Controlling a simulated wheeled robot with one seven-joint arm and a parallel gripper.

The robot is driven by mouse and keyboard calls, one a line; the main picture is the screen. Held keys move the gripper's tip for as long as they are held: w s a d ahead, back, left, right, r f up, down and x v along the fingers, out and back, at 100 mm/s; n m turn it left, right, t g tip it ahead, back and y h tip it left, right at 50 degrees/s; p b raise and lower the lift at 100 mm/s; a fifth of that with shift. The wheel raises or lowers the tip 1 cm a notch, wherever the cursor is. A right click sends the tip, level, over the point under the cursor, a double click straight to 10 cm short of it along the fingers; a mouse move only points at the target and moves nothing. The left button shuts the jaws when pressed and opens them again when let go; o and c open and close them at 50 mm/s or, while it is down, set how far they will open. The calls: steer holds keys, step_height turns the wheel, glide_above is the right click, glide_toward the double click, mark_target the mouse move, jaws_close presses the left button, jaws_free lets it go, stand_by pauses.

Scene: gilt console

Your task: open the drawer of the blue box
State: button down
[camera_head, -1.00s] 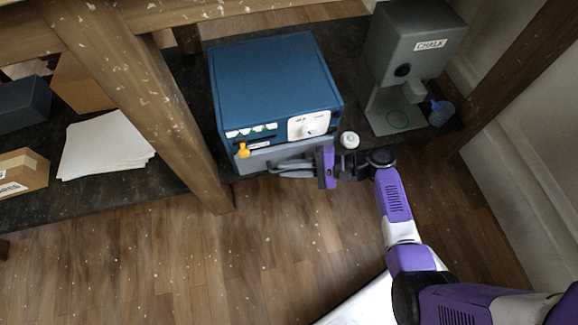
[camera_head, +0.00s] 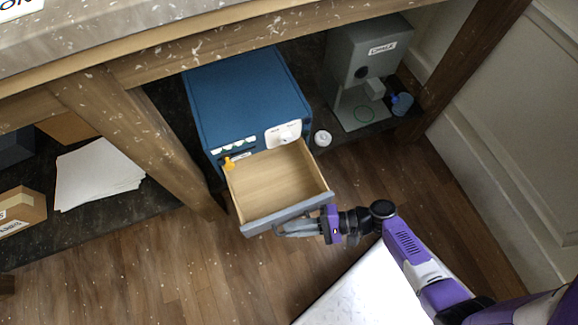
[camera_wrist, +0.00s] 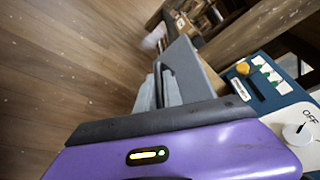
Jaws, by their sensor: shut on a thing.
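The blue box (camera_head: 245,95) stands on the dark lower shelf under the table in the head view. Its drawer (camera_head: 277,180) is pulled well out, showing an empty pale wooden inside. The drawer has a grey front (camera_head: 288,213) with a handle on it. My gripper (camera_head: 290,228) is at the drawer front, shut on the handle. In the wrist view the gripper's grey fingers (camera_wrist: 163,88) lie against the grey drawer front (camera_wrist: 190,68); the handle between them is largely hidden. The box's panel shows a white OFF dial (camera_wrist: 300,133) and a yellow knob (camera_wrist: 243,68).
A grey chalk machine (camera_head: 362,75) and a small white round thing (camera_head: 323,138) stand right of the box. A table leg (camera_head: 150,140) rises close to its left. White papers (camera_head: 98,174) and a cardboard box (camera_head: 22,208) lie further left.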

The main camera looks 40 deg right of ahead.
steer(key=shift+s, duration=0.3)
steer(key=c, duration=1.8)
jaws_free()
steer(key=shift+o, duration=0.2)
steer(key=shift+d, duration=0.1)
steer(key=p+v, duration=0.1)
steer(key=v, duration=0.6)
steer(key=shift+s+d, duration=0.25)
